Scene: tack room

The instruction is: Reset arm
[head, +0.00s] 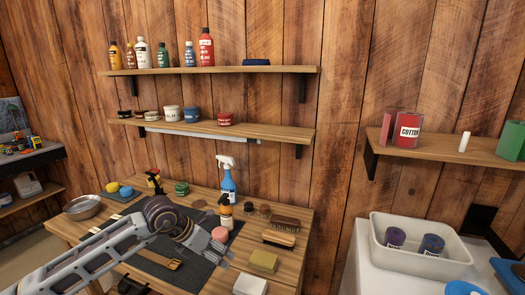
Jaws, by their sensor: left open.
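My left arm reaches in from the lower left over the wooden workbench (302,222). My left gripper (218,250) is open above the dark mat (190,276), close to a round pink item (220,234). I cannot tell whether it touches that item. Nothing shows between its fingers. A brown strap with a buckle (160,261) lies on the mat, partly behind the arm. My right gripper is not in view.
On the bench stand a blue spray bottle (228,180), an amber bottle (225,212), brushes (279,238), a yellow sponge (263,262) and a metal bowl (82,208). Two wall shelves (215,70) hang behind. A white tub (420,262) is at right.

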